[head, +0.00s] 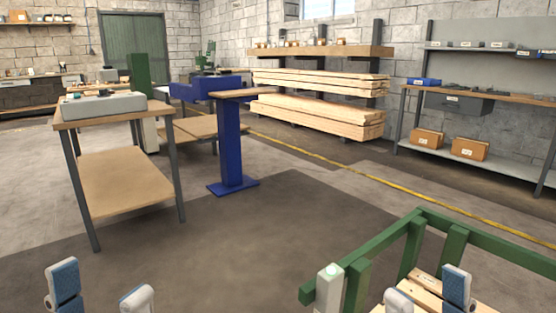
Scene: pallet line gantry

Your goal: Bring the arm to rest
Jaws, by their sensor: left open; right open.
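My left gripper (100,296) shows at the bottom left edge of the head view. Its two fingertips stand well apart, with bare dark floor between them; it is open and empty. My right gripper (428,294) shows at the bottom right. Its fingertips are also apart, in front of pale wooden boards; I see nothing held in it. The rest of both arms is out of view.
A green frame (480,234) with pale boards (435,285) and a whitish post (329,285) stands at the lower right, close to my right gripper. A wooden-topped table (125,180) is at left, a blue pedestal (231,150) beyond. Dark floor (240,250) between is clear.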

